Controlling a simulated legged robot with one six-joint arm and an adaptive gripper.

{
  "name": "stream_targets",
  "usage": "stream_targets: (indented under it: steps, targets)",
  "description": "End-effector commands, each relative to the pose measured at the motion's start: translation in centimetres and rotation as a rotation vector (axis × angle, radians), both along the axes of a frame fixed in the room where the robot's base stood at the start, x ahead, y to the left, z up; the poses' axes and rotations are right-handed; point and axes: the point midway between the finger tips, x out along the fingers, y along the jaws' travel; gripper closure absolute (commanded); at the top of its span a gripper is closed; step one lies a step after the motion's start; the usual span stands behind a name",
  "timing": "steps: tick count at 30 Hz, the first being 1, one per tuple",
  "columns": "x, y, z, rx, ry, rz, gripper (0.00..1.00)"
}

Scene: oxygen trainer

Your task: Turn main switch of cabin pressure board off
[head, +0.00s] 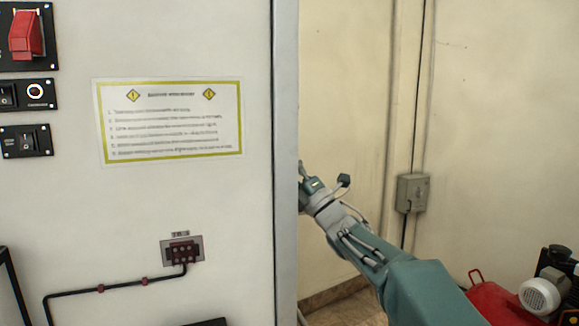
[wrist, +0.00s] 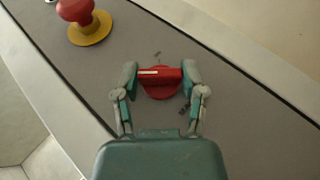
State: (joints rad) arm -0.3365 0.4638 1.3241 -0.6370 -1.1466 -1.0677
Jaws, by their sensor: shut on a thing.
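In the wrist view, a red rotary switch (wrist: 160,80) with a white line on its handle sits on a grey panel (wrist: 225,102). My gripper (wrist: 160,74) has one finger on each side of the red handle and is shut on it. The white line lies nearly level across the picture. Small marks on the panel near the switch are too blurred to read. In the head view, my arm reaches behind the right edge of a large cabinet (head: 285,120), so the switch and my fingertips are hidden there.
A red mushroom button (wrist: 78,12) on a yellow base stands up left of the switch. The cabinet front carries a red switch (head: 25,36), smaller switches (head: 27,141) and an instruction sheet (head: 168,120). A grey wall box (head: 412,193) and a red machine (head: 497,302) are at right.

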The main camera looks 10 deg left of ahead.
Motion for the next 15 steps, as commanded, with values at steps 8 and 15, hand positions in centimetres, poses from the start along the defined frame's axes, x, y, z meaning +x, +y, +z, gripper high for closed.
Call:
stream_targets:
  steps: [8,15]
  targets:
    - [0.20,0.32,-0.81,0.019,-0.035,0.002,0.94]
    - [0.20,0.34,-0.83,0.021,-0.038,0.002,0.94]
